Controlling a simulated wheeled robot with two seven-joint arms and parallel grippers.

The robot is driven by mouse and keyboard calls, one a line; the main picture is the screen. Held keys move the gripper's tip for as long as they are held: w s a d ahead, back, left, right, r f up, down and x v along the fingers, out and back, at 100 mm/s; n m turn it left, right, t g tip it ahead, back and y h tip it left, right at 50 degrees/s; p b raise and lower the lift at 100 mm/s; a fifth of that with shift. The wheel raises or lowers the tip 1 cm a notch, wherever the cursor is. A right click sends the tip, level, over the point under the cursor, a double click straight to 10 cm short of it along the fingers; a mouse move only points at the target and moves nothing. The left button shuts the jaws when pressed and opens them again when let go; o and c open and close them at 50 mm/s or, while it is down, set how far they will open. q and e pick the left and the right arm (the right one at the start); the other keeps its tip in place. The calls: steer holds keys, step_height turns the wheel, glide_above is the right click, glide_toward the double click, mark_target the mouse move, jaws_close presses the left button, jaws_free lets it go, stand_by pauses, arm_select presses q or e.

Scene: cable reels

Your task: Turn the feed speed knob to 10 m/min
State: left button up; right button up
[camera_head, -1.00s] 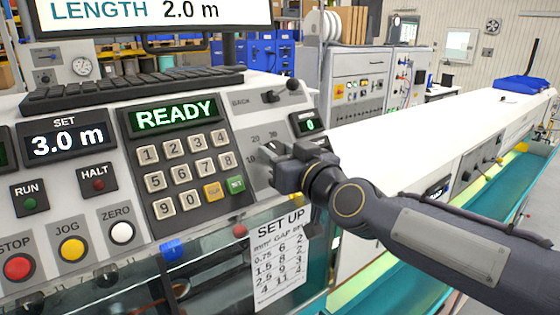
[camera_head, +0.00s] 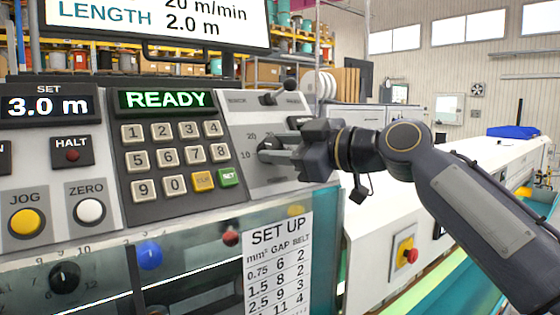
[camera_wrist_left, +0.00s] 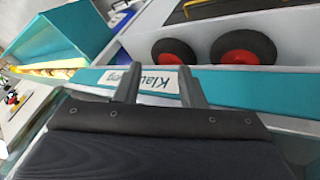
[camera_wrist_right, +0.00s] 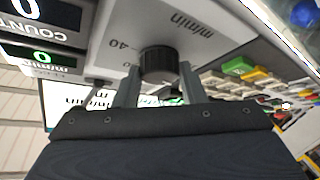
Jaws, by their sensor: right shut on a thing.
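The feed speed knob (camera_head: 268,144) is dark and round, on the sloped grey panel right of the keypad, with printed marks 10 and 20 beside it. In the right wrist view the ridged black knob (camera_wrist_right: 158,64) sits between my fingertips, near a printed 40 and "m/min". My right gripper (camera_head: 285,150) is shut on the knob and partly covers its dial. The screen (camera_head: 160,18) reads "20 m/min" and "LENGTH 2.0 m". My left gripper (camera_wrist_left: 160,85) is open and empty, away from the panel, and shows only in its wrist view.
The keypad (camera_head: 177,158) and a green READY display (camera_head: 165,100) are left of the knob. A lever (camera_head: 280,98) stands above it. A SET UP sheet (camera_head: 277,262) hangs below. In the left wrist view, red-and-black wheels (camera_wrist_left: 242,50) lie beyond the left fingers.

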steer(key=n, duration=0.1)
steer(key=n+g+p, duration=0.1)
steer(key=shift+w+d+r+n+g, duration=0.1)
steer(key=shift+w+n+g, duration=0.05)
steer(key=shift+n+g, duration=0.15)
steer(key=shift+n+g+p, duration=0.35)
steer(key=shift+n+g, duration=0.15)
steer(key=shift+n, duration=0.1)
steer(key=o, duration=1)
steer(key=b+v, duration=0.1)
steer(key=v, duration=0.6)
steer(key=shift+s+d, duration=0.2)
steer(key=shift+d, duration=0.1)
